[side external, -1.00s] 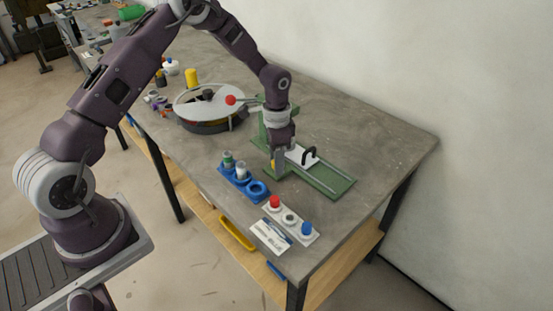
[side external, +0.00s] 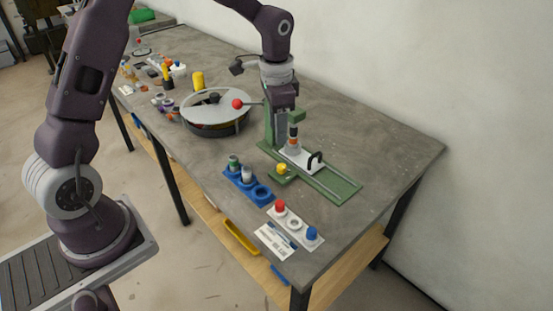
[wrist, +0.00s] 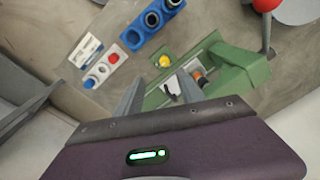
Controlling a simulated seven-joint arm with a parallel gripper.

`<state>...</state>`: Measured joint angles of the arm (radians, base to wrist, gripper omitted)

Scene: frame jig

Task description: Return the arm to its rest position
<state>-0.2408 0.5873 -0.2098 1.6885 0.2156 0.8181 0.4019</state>
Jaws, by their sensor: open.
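My gripper (side external: 284,108) is raised above the green jig (side external: 335,187), pointing down, clear of the parts below. In the wrist view my gripper's two fingers (wrist: 160,84) are apart with nothing between them. The jig carries a white plate (side external: 296,155) with a black handle (side external: 315,161). A dark part with an orange band (side external: 293,138) stands upright on the plate; it also shows in the wrist view (wrist: 198,76). A yellow knob (side external: 282,168) sits on a green block at the jig's near side.
A lever with a red ball (side external: 237,104) reaches left from the jig over a grey-lidded round tray (side external: 205,120). A blue holder (side external: 246,188) has two vials and one empty ring. A button panel (side external: 296,226) lies nearer the front edge. The table's right side is clear.

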